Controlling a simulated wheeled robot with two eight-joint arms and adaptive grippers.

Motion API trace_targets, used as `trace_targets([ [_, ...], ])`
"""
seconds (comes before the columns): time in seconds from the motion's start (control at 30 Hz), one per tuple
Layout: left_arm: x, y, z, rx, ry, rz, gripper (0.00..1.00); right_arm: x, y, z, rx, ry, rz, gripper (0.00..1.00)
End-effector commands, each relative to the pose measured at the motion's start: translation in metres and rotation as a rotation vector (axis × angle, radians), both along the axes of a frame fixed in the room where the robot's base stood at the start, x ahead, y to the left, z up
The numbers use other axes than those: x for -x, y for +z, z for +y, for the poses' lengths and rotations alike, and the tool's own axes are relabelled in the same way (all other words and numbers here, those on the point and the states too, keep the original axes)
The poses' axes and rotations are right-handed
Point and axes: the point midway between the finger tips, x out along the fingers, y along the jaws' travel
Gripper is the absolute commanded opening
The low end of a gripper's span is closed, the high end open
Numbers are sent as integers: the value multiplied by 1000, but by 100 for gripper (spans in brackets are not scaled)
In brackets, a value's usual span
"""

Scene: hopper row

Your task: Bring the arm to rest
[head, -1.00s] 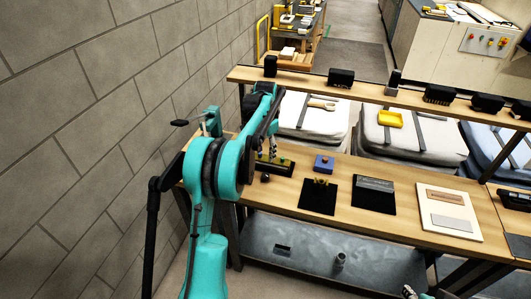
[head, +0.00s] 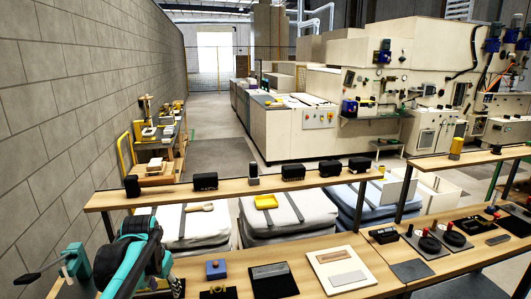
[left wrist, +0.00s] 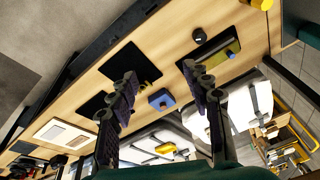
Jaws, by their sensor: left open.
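My left arm (head: 135,255) is teal and black and comes in at the lower left of the head view, at the left end of the wooden bench. My left gripper (head: 175,286) shows only partly there, low and beside the arm. In the left wrist view my left gripper (left wrist: 160,73) has its two dark fingers wide apart, with nothing between them. It is over the bench, and a blue block (left wrist: 161,99) shows beyond the gap between the fingers. My right gripper is in neither view.
The bench bears the blue block (head: 215,269), a black mat (head: 272,281) and a cream board (head: 337,269). A raised shelf (head: 240,187) with several black items runs behind. A block wall (head: 90,100) stands at the left. Covered hoppers (head: 285,217) stand behind the bench.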

Motion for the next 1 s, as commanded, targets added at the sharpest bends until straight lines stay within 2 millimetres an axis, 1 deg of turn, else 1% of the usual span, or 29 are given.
trace_targets([
  [0.03,21,2,-14,2,9,-31,49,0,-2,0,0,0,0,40],
  [0.13,55,4,-37,12,37,-98,49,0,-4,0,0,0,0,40],
  [0.23,90,-1,-57,29,64,-164,49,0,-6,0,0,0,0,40],
  [0.3,114,-9,-69,43,83,-210,49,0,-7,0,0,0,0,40],
  [0.4,145,-24,-83,68,106,-271,49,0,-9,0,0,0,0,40],
  [0.5,168,-39,-93,91,124,-319,49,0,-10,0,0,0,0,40],
  [0.6,182,-51,-99,111,138,-352,49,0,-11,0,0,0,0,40],
  [0.7,189,-58,-102,121,145,-370,49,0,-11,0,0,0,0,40],
  [1.0,191,-59,-103,125,149,-376,49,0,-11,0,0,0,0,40],
])
